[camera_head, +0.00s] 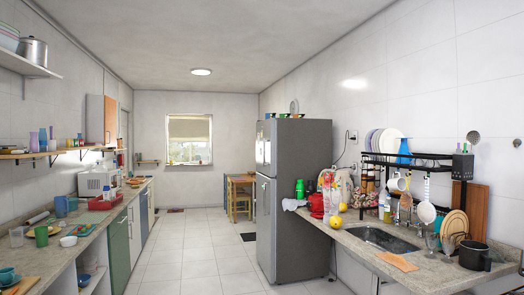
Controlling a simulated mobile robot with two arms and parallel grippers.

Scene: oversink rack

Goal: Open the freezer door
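A tall grey refrigerator (302,200) stands right of the middle, against the right wall. Its front faces left into the aisle, so I see it at a steep angle. The short upper door (263,146), the freezer door, looks closed. The longer lower door (264,220) also looks closed. Handles on the front edge are too small to make out clearly. Neither of my grippers is in view.
The left counter (75,222) holds cups and a microwave (97,181). The right counter (350,240) has a sink and an oversink rack (410,158). A wooden table (240,182) stands behind the refrigerator.

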